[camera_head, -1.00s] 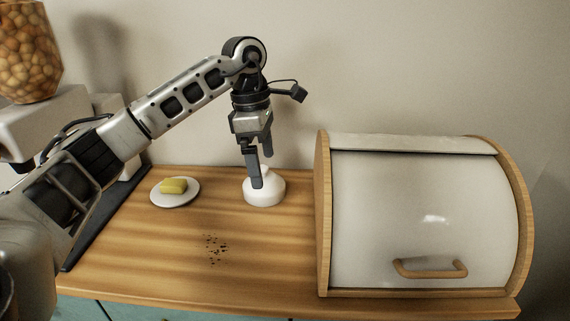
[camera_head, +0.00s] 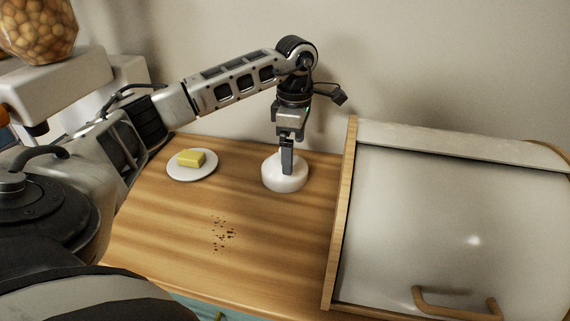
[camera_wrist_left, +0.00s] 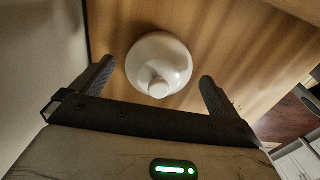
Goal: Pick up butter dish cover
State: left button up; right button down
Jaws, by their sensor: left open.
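The butter dish cover, white and round with a small knob on top, sits on the wooden counter; the cover (camera_head: 285,180) is right of the plate. In the left wrist view the cover (camera_wrist_left: 160,62) lies ahead of the open jaws, roughly between the two fingers, with its knob toward me. My left gripper (camera_head: 287,170) points down over the cover in the head view; one finger hides part of the cover. In the wrist view the gripper (camera_wrist_left: 155,85) is open and empty. A white plate (camera_head: 182,177) holds a yellow block of butter (camera_head: 191,158). My right gripper is not in view.
A large bread box (camera_head: 440,225) with wooden sides and a handle stands at the right of the counter (camera_head: 260,245). Dark crumbs (camera_head: 223,235) lie in front of the cover. A jar of brown round items (camera_head: 38,28) stands at upper left. The wall is behind.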

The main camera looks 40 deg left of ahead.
aim_at(273, 177)
pick_arm(q)
jog(key=f, duration=0.5)
jog(key=shift+s+f+p, duration=0.2)
jog(key=shift+f+p, duration=0.1)
jog(key=shift+p, duration=0.1)
jog(key=c, duration=0.7)
jog(key=shift+r, duration=0.1)
